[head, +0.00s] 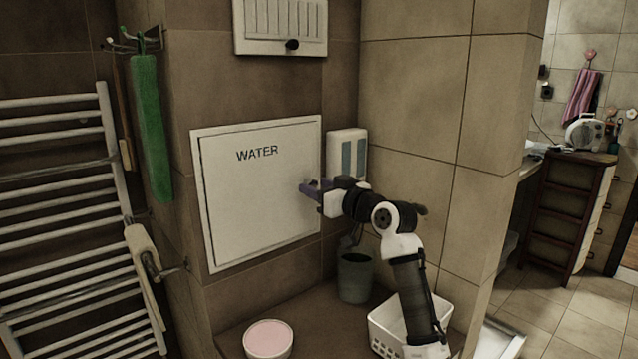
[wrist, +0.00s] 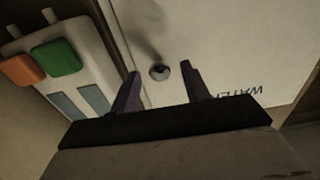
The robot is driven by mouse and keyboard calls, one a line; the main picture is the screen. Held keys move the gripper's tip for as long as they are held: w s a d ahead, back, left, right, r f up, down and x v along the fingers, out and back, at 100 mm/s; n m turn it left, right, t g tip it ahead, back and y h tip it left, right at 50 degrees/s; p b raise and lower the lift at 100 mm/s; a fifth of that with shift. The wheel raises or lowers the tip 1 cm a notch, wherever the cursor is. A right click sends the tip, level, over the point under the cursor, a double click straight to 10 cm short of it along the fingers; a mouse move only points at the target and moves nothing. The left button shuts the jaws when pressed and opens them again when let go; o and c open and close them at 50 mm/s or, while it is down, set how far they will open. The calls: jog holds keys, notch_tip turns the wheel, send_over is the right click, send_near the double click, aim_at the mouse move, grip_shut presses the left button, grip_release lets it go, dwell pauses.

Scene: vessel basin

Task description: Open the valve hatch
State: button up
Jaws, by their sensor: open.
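The valve hatch (head: 255,205) is a white square door marked WATER, set in the brown tiled wall and shut in its frame. In the head view my gripper (head: 308,187) is at the right edge of the hatch and hides the knob area. My gripper's two dark purple fingers (wrist: 160,88) are open, one to each side of the knob in the picture. Whether they touch the knob or reach its depth, I cannot tell.
A white dispenser (head: 347,155) with orange and green buttons (wrist: 62,57) hangs beside the hatch. A vent panel (head: 280,25) is above. A grey cup (head: 355,277), a white basket (head: 385,330) and a pink-topped bowl (head: 268,340) stand below. A towel rack (head: 75,225) is left.

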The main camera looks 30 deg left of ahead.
jog(key=shift+a, duration=0.15)
jog(key=shift+c, duration=0.3)
grip_shut()
jog(key=shift+d, duration=0.2)
